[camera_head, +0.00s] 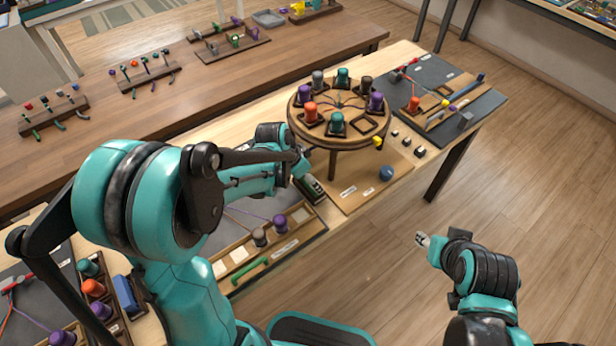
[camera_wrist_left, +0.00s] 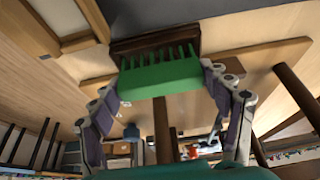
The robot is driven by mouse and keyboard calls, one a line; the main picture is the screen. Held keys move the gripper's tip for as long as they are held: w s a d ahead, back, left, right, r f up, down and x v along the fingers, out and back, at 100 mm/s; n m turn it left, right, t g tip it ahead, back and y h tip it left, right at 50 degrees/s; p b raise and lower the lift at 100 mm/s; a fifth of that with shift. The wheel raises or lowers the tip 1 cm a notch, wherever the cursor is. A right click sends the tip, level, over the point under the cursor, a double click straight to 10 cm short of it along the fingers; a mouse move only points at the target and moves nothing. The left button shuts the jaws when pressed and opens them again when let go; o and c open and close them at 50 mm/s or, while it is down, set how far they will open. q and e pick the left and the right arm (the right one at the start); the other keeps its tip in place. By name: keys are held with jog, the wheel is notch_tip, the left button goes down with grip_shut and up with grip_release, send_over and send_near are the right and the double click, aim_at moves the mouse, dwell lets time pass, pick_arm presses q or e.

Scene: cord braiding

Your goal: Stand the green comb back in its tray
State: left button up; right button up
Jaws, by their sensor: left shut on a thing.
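The green comb (camera_wrist_left: 160,77) is between the two fingers of my left gripper (camera_wrist_left: 161,95), which is shut on it. Its teeth point at the dark brown tray (camera_wrist_left: 155,40), and their tips overlap its edge in the left wrist view. I cannot tell whether they are inside it or just short of it. In the head view my left gripper (camera_head: 306,180) is low over the bench, left of the round stand; the comb is mostly hidden there. My right gripper (camera_head: 424,240) is over the floor at the right, away from the bench; its jaws are too small to read.
The round stand (camera_head: 339,122) with several coloured bobbins rises close beside my left gripper. A wooden bobbin tray (camera_head: 309,233) with a green handle-like piece (camera_head: 250,273) lies nearer.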

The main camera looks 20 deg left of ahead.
pick_arm(q)
jog(key=shift+f+b, duration=0.3)
jog(key=shift+f, duration=0.1)
jog(key=o, duration=1.2)
jog(key=shift+r, duration=0.1)
jog(key=v, duration=1.2)
jog(key=s+n+t+y, duration=0.1)
jog(key=s+n, duration=0.1)
jog(key=s, duration=0.2)
jog(key=s+n+t, duration=0.1)
jog(key=s+n, duration=0.1)
jog(key=s, duration=0.2)
jog(key=s+n+t+y, duration=0.1)
jog(key=s+n, duration=0.1)
jog(key=s, duration=0.2)
jog(key=shift+s+d+r+n+y, duration=0.1)
jog(key=shift+s+d+n+y, duration=0.05)
jog(key=shift+n+y, duration=0.2)
jog(key=shift+s+n+t, duration=0.3)
jog(key=shift+s+n, duration=0.1)
jog(key=shift+n, duration=0.05)
